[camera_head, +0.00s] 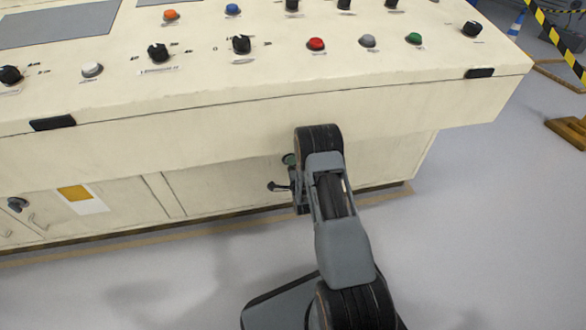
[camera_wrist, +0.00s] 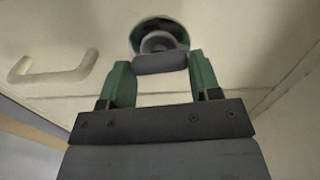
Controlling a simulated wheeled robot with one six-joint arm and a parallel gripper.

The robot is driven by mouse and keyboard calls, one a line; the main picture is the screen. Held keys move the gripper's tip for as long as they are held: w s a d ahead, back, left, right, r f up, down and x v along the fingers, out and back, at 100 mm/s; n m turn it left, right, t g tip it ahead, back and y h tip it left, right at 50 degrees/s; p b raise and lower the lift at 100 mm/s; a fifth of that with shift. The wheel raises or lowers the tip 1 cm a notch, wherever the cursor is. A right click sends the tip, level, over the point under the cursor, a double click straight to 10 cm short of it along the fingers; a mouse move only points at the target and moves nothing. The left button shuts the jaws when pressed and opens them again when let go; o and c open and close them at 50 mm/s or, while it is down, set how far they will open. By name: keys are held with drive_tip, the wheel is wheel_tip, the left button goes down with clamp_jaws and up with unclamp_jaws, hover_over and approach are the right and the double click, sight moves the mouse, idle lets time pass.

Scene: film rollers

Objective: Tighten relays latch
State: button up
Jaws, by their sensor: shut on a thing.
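The latch (camera_wrist: 160,40) is a round dark and green fitting on the cream cabinet front, with a grey bar-shaped grip (camera_wrist: 160,63) across its lower side. My gripper (camera_wrist: 161,72) has green fingers, one on each side of the grip, and is shut on it. The bar lies roughly level in the wrist view. In the head view, my gripper (camera_head: 291,178) is at the cabinet front below the console edge, partly hidden by my arm. No relays label is readable.
The cream console (camera_head: 230,105) overhangs the cabinet and carries several buttons and knobs. A pale door handle (camera_wrist: 50,68) is left of the latch. Another latch (camera_head: 17,204) is at the far left. Open grey floor lies to the right, with a striped barrier (camera_head: 560,40) beyond.

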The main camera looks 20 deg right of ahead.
drive_tip(key=shift+m, duration=0.4)
drive_tip(key=o, duration=0.9)
drive_tip(key=shift+s, duration=0.1)
drive_tip(key=s+a+p, duration=0.1)
drive_tip(key=s, duration=0.3)
drive_tip(key=s+a+p, duration=0.1)
drive_tip(key=s, duration=0.4)
drive_tip(key=s+p, duration=0.1)
drive_tip(key=s, duration=0.3)
drive_tip(key=shift+s+a, duration=0.2)
drive_tip(key=shift+a, duration=0.2)
